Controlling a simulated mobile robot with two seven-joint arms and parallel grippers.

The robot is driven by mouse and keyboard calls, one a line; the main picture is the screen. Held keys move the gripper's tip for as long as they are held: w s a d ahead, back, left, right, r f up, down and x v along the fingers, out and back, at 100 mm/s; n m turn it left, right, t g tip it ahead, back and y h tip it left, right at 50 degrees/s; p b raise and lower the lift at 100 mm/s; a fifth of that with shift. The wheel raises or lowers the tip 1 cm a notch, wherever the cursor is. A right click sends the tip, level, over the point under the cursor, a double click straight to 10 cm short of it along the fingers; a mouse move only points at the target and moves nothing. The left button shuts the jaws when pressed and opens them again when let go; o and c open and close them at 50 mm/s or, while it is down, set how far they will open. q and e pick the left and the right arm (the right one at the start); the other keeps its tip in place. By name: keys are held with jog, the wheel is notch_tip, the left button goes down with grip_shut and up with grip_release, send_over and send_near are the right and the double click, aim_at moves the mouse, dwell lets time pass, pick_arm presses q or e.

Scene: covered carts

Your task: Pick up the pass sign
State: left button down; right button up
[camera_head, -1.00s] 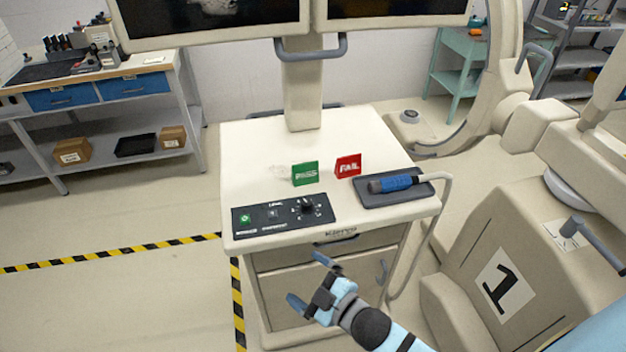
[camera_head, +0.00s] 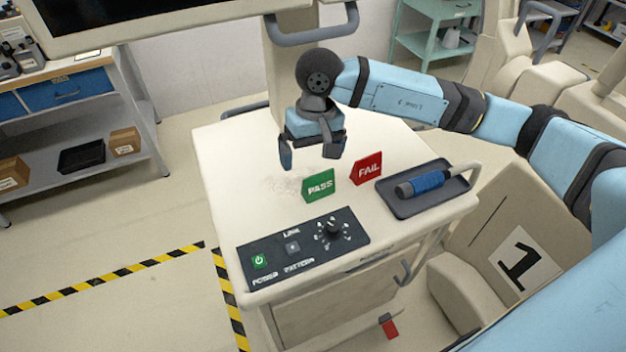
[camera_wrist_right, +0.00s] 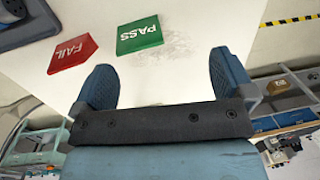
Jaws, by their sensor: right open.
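The green PASS sign (camera_head: 319,186) stands on the white cart top (camera_head: 232,172), left of the red FAIL sign (camera_head: 366,168). My right gripper (camera_head: 312,158) is open and empty, pointing down above the cart just behind the PASS sign. It does not touch the sign. In the right wrist view the PASS sign (camera_wrist_right: 139,35) lies beyond the gap between the open fingers (camera_wrist_right: 160,85), toward the left finger, and the FAIL sign (camera_wrist_right: 72,54) is farther left. My left gripper is not in view.
A dark tray (camera_head: 402,207) with a blue-handled tool (camera_head: 428,182) lies right of the signs. A black control panel (camera_head: 300,247) is at the cart's front edge. A monitor (camera_head: 140,14) hangs above the back. The cart top's left side is clear.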

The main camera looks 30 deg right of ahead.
aim_at(318, 184)
jog(key=shift+w+d+r+n+t+h, duration=0.15)
jog(key=shift+w+d+h, duration=0.2)
jog(key=shift+d, duration=0.25)
jog(key=shift+w+d+n+t+h, duration=0.15)
jog(key=shift+w+d+h, duration=0.1)
jog(key=shift+w+d, duration=0.25)
notch_tip(318, 184, down, 8)
jog(key=shift+s+r+p, duration=0.1)
jog(key=shift+r+p, duration=0.1)
jog(key=shift+p, duration=0.5)
jog(key=f, duration=0.1)
jog(key=f+p, duration=0.1)
jog(key=f, duration=0.3)
jog(key=shift+d+p, duration=0.25)
jog(key=shift+p, duration=0.1)
jog(key=shift+f, duration=0.25)
jog(key=c, duration=0.8)
